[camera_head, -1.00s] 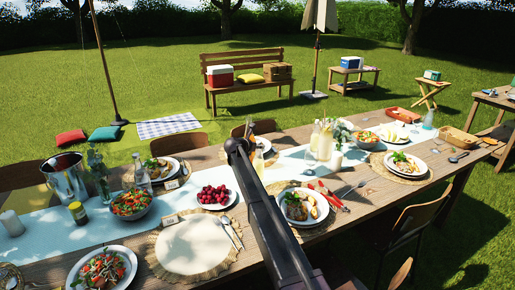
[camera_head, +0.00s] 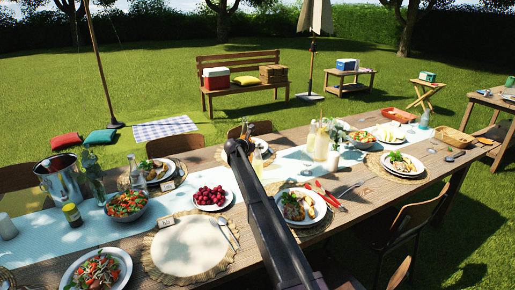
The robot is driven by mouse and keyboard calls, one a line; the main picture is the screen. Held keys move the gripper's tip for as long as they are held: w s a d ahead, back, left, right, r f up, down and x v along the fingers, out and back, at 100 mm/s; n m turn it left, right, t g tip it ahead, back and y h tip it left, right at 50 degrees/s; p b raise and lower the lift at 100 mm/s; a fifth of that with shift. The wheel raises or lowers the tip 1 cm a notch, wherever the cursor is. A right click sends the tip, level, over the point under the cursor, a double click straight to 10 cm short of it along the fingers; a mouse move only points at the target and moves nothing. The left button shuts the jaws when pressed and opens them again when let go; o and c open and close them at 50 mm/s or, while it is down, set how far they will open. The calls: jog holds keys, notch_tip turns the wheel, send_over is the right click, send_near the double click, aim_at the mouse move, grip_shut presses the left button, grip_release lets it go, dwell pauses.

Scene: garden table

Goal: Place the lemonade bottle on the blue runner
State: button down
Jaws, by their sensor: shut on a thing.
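The pale blue runner (camera_head: 284,167) lies along the middle of the long wooden table. The lemonade bottle (camera_head: 258,160), pale yellow, shows just right of the elbow of my dark arm, partly hidden by it. My gripper (camera_head: 247,130) is mostly hidden behind the arm; only a small dark part shows above the bottle, and it is shut on the bottle. The bottle appears upright, over or near the runner; I cannot tell whether its base touches.
Right of the bottle stand pale bottles (camera_head: 321,142) and a white candle (camera_head: 332,160). A bowl of red berries (camera_head: 211,196) is to the left. A metal bucket (camera_head: 60,180) and a green bottle (camera_head: 93,172) stand at the left end. Plates line both edges.

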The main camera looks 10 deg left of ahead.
jog(key=shift+f+b, duration=0.85)
jog(key=shift+f, duration=0.25)
jog(key=shift+c, duration=1.9)
grip_release()
jog(key=shift+s+a+r+p, duration=0.2)
jog(key=shift+s+r+p, duration=0.1)
jog(key=shift+s, duration=0.15)
jog(key=p+v, duration=0.4)
jog(key=v, duration=0.7)
